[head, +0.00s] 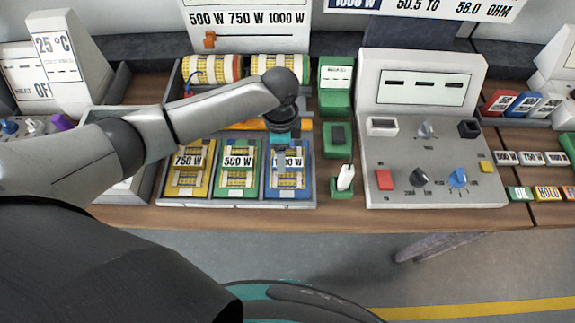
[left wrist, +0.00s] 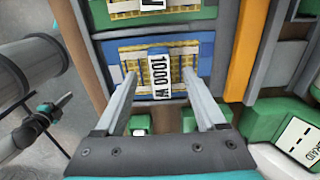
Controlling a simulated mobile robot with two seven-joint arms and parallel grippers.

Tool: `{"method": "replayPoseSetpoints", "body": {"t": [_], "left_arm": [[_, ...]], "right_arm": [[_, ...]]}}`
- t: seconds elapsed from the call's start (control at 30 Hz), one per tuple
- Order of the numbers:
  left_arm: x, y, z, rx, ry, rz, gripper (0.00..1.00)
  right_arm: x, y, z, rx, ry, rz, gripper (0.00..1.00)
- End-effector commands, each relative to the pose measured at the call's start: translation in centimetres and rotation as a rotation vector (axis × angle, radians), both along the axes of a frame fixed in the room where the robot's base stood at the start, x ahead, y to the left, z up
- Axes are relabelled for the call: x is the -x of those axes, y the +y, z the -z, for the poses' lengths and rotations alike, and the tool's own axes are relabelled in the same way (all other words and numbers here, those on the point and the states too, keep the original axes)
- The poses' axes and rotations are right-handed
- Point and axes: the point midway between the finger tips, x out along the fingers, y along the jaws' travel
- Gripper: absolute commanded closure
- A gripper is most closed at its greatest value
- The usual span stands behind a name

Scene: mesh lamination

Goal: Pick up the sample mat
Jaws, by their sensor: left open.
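Three sample mats with yellow mesh lie in a row in the tray (head: 240,203): 750 W on yellow (head: 188,182), 500 W on green (head: 238,182), 1000 W on blue (head: 288,190). The arm of my left gripper (head: 285,150) reaches over the blue one and hides part of its label. In the left wrist view, my left gripper (left wrist: 158,85) is open and empty, its fingers pointing at the 1000 W mat (left wrist: 182,62) with the white label (left wrist: 159,73) between them. I cannot tell whether the fingers touch it.
Two mesh rolls (head: 280,68) lie behind the mats. A green stand with a white switch (head: 345,178) and a green block (head: 338,138) stand close right of the tray. A grey control console (head: 420,150) is further right. Coloured tags (head: 547,193) lie at the far right.

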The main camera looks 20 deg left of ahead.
Motion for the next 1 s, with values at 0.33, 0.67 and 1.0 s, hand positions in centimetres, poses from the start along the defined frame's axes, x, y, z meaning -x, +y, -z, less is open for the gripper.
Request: {"method": "replayPoseSetpoints", "body": {"t": [0.33, 0.67, 1.0], "left_arm": [[0.1, -0.1, 3.5, -0.001, -0.001, 0.000, 0.28], [0.1, -0.1, 3.5, -0.001, -0.001, 0.000, 0.45], [0.1, 0.0, 3.5, -0.001, 0.000, 0.000, 0.84]], "right_arm": [[-0.3, 0.0, 0.6, 0.000, -0.005, -0.001, 1.00], [-0.4, 0.0, 0.5, 0.000, -0.006, -0.001, 1.00], [-0.4, 0.1, 0.5, -0.001, -0.007, -0.001, 1.00]]}}
